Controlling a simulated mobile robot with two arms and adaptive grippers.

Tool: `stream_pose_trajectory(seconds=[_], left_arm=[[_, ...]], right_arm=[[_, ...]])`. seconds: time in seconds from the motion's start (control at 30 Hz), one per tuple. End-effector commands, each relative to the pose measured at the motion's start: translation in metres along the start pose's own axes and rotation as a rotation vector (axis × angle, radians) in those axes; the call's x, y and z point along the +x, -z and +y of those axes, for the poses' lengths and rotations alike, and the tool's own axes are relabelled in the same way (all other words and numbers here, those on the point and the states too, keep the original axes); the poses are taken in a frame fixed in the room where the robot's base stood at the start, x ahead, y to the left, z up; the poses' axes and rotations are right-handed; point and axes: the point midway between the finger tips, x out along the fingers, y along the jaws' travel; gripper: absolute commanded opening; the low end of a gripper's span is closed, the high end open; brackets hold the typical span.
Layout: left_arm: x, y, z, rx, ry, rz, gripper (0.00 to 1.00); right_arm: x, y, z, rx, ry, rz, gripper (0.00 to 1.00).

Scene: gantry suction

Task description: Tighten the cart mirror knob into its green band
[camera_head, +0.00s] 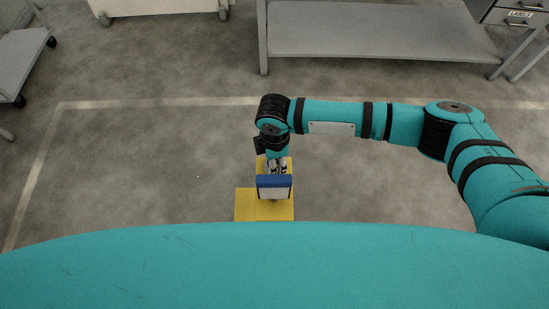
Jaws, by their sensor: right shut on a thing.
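My right gripper (277,167) points down at the yellow cart (245,205), just behind a blue-rimmed part with a pale face, which looks like the cart mirror (273,191). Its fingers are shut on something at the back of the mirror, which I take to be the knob. The knob itself is too small and too covered to make out. The green band does not show. My left gripper is not in view.
A grey bench with a low shelf (370,30) stands at the back, with a drawer unit (515,15) at its right. A grey cart on casters (20,60) is at the far left. The floor around the yellow cart is clear.

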Motion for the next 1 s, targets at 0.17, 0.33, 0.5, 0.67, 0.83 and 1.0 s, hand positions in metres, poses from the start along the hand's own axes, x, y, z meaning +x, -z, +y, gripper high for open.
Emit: stream_pose_trajectory(seconds=[0.17, 0.33, 0.5, 0.67, 0.83, 1.0], left_arm=[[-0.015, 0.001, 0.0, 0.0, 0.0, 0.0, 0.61], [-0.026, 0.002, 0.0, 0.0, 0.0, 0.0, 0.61], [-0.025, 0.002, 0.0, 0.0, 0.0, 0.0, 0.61], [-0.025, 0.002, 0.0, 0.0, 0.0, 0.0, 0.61], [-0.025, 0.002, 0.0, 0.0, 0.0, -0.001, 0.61], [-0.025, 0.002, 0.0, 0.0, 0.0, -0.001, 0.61]], right_arm=[[-0.004, 0.0, -0.001, 0.072, 0.004, 0.001, 0.06], [-0.003, 0.0, -0.001, 0.181, 0.003, 0.001, 0.06], [0.0, 0.0, 0.0, 0.198, 0.001, 0.0, 0.06], [0.0, 0.0, 0.0, 0.197, 0.0, 0.0, 0.4], [0.0, 0.0, 0.0, 0.196, 0.0, 0.0, 0.61], [0.0, 0.0, 0.0, 0.195, 0.0, 0.0, 0.61]])
